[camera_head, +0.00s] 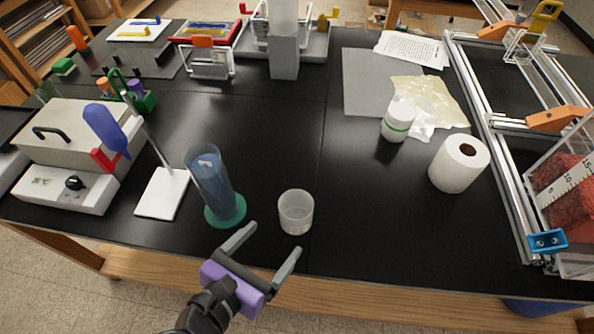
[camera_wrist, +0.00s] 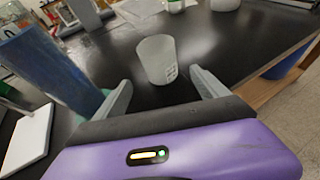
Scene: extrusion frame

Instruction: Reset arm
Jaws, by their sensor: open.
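My gripper (camera_head: 264,250) is purple with grey fingers. It is open and empty near the front edge of the black table. A frosted cup (camera_head: 296,213) stands upright on the table just beyond the fingertips. In the wrist view my gripper (camera_wrist: 160,92) shows both fingers spread apart, with the cup (camera_wrist: 157,60) upright ahead of the gap between them. A blue cylinder (camera_head: 211,181) on a green round base stands to the left of the cup. The blue cylinder also shows at the left of the wrist view (camera_wrist: 45,70).
An aluminium extrusion frame (camera_head: 483,128) lies along the right side. A paper roll (camera_head: 459,163) and a white-lidded jar (camera_head: 398,120) stand right of centre. A stand with a white base (camera_head: 162,194) and a boxy instrument (camera_head: 72,150) are at left. The table's middle is clear.

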